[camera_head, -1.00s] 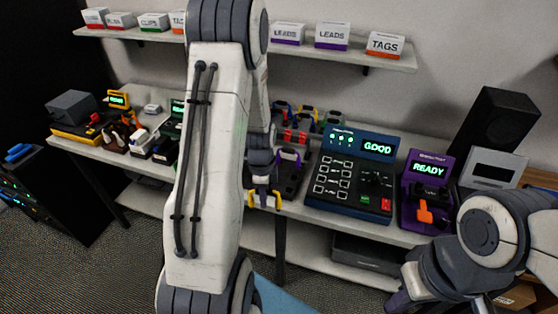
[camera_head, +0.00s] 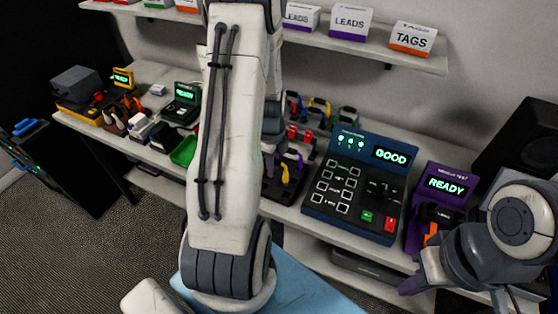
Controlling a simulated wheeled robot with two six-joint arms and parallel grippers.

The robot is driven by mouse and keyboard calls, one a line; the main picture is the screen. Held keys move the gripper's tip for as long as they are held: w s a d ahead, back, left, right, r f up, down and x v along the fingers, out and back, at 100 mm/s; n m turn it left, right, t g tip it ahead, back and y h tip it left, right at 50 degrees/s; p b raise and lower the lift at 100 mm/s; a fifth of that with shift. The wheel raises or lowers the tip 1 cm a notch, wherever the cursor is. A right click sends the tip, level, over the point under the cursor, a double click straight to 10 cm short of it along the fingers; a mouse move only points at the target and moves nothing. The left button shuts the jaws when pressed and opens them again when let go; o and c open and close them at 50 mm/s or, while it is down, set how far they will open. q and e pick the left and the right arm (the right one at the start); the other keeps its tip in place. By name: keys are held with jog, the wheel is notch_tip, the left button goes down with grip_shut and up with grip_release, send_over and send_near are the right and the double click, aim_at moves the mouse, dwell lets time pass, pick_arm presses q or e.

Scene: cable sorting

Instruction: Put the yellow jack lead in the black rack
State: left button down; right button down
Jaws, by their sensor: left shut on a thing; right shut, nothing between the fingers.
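My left gripper (camera_head: 270,163) is largely hidden behind my own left forearm, over the front of the bench. It is shut on the yellow jack lead (camera_head: 285,174), and only a small yellow part shows beside it. A black unit with small lights (camera_head: 17,165) stands at the far left, with blue pieces on top. I cannot tell which of these dark things is the black rack. My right gripper (camera_head: 413,283) is shut and empty at the lower right.
A tester reading GOOD (camera_head: 355,185) stands right of the holder, then a purple unit reading READY (camera_head: 443,190). A green tray (camera_head: 184,151) and several small devices are to the left. A shelf with labelled boxes (camera_head: 349,22) runs above. A black speaker (camera_head: 520,140) is at the right.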

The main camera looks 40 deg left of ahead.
pick_arm(q)
jog(key=f+b, duration=0.1)
jog(key=f, duration=0.1)
jog(key=f+b, duration=0.2)
jog(key=shift+w+d+f+b, duration=0.1)
jog(key=shift+w+d+b, duration=0.1)
jog(key=shift+b, duration=0.1)
jog(key=shift+f+b, duration=0.35)
jog(key=shift+f, duration=0.25)
jog(key=shift+s+a, duration=0.1)
dwell(0.6)
jog(key=shift+f, duration=0.9)
dwell(1.4)
jog(key=shift+c, duration=0.6)
grip_release()
